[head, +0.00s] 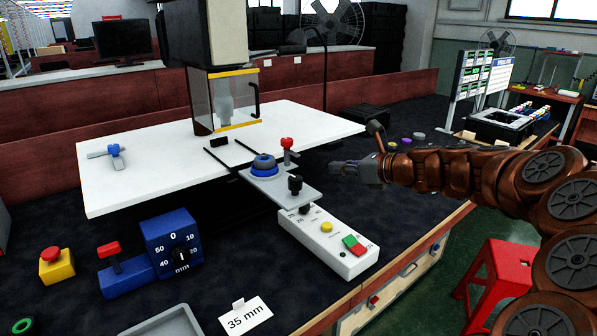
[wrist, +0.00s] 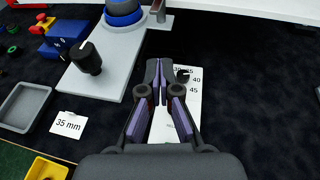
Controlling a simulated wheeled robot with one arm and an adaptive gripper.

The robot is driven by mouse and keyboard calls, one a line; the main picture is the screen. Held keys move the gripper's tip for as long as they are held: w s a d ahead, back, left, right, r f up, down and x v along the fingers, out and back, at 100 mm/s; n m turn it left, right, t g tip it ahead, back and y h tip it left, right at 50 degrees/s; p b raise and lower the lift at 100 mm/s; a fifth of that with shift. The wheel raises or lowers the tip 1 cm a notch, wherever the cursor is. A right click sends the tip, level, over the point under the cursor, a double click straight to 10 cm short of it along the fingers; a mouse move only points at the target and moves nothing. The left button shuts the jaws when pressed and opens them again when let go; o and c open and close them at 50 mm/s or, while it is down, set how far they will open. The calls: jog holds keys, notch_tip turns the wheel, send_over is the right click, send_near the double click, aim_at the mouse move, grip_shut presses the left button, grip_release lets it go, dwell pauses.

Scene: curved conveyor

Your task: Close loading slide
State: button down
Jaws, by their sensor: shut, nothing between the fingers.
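The loading slide (head: 305,196) is a grey plate that sticks out from the white machine table (head: 150,170). It carries a blue round part (head: 263,165) and, at its outer end, a black knob (head: 295,185). In the wrist view the slide (wrist: 112,58) lies left of my fingers, with its black knob (wrist: 86,58) standing up and the blue part (wrist: 123,12) at the top edge. My gripper (head: 338,166) is shut and empty, to the right of the slide and apart from the knob. In the wrist view its fingertips (wrist: 158,68) show above the white control box.
A white control box (head: 335,243) with yellow, green and red buttons lies below the slide. A red-handled clamp (head: 287,145) stands by the blue part. A blue dial block (head: 172,245), an emergency stop (head: 56,264) and a "35 mm" card (head: 245,315) are to the left and front.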

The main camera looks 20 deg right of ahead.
aim_at(290, 162)
jog(key=x, duration=0.8)
jog(key=r+x, duration=0.1)
jog(key=x, duration=0.4)
jog(key=shift+w+d, duration=0.1)
jog(key=shift+w, duration=0.1)
jog(key=shift+w+a, duration=0.3)
jog(key=shift+w, duration=0.05)
jog(key=shift+w, duration=0.1)
